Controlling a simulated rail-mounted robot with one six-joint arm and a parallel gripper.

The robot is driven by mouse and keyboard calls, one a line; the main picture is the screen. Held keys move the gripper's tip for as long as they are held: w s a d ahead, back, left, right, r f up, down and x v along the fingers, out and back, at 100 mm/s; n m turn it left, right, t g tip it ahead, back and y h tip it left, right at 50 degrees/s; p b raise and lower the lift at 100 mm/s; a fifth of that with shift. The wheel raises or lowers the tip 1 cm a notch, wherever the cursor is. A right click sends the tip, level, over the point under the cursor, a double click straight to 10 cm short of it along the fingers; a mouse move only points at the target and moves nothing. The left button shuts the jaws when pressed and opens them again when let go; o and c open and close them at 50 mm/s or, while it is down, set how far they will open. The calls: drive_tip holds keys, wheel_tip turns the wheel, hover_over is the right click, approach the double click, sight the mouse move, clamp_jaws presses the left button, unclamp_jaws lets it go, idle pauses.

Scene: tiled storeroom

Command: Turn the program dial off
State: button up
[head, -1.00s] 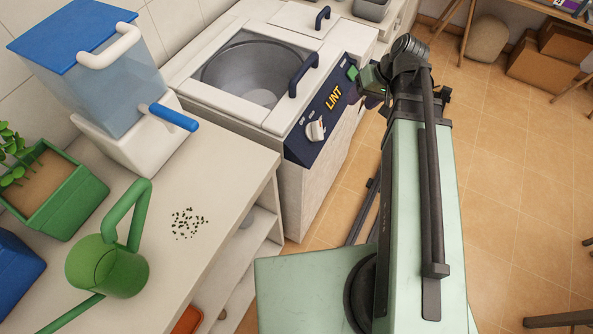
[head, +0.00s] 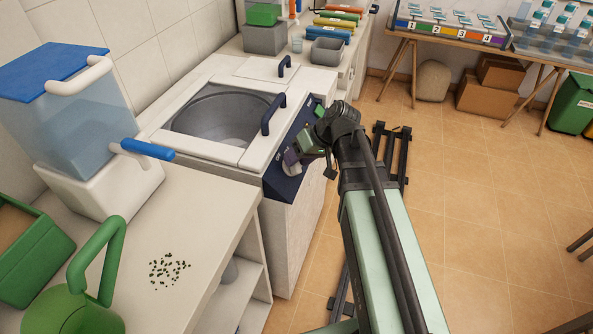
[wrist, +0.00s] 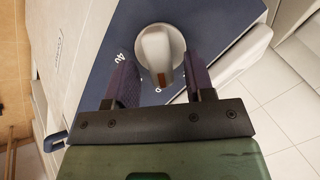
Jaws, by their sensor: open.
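The program dial (wrist: 158,50) is a round white knob with a raised grip bar and an orange-red mark at one end. It sits on the dark blue control panel (wrist: 103,75), where printed numbers show beside it. In the head view, the dial (head: 291,169) is partly hidden by my gripper (head: 300,155), on the front panel of the white machine (head: 228,157). In the wrist view, my gripper (wrist: 161,70) is open, with one purple finger on each side of the dial's grip bar. I cannot tell whether either finger touches the dial.
A handle (head: 272,114) stands up from the machine's top lid near the panel. A counter (head: 200,215) with a blue-lidded dispenser (head: 70,110) and green watering can (head: 70,305) is at left. The tiled floor (head: 470,220) at right is mostly clear.

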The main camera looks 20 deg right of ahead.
drive_tip(key=shift+a+f, duration=0.3)
drive_tip(key=shift+f, duration=0.05)
drive_tip(key=shift+c, duration=0.2)
clamp_jaws()
drive_tip(key=shift+r, duration=0.1)
drive_tip(key=n+h, duration=0.1)
drive_tip(key=n, duration=0.3)
drive_tip(key=shift+s+a+p, duration=0.15)
drive_tip(key=shift+p, duration=0.25)
drive_tip(key=shift+s+a+n+t+h, duration=0.1)
drive_tip(key=shift+n+t+h, duration=0.35)
drive_tip(key=shift+n, duration=1.65)
